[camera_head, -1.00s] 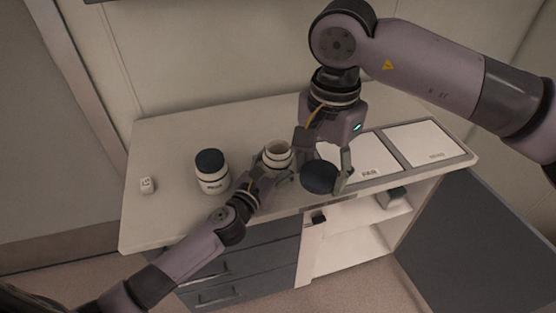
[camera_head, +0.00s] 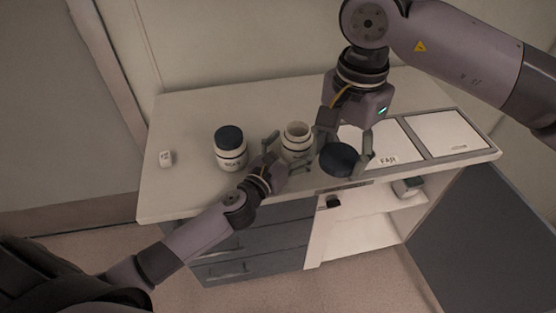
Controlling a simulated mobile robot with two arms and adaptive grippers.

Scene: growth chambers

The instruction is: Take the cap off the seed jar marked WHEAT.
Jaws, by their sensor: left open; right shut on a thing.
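An uncapped white jar (camera_head: 297,141) stands upright on the worktop in the head view, its round mouth open. My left gripper (camera_head: 286,153) is open beside it, its fingers spread at the jar's near left side. My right gripper (camera_head: 345,150) is shut on a dark blue cap (camera_head: 339,159), right of the open jar and apart from it. A second white jar (camera_head: 231,153) with its dark blue cap on stands to the left. Its label is too small to read surely, and the open jar's label is mostly hidden.
Pale labelled panels (camera_head: 445,131) are set in a grey frame at the right. Below are grey drawers (camera_head: 255,243), an open shelf (camera_head: 365,231) and an open dark door (camera_head: 465,230).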

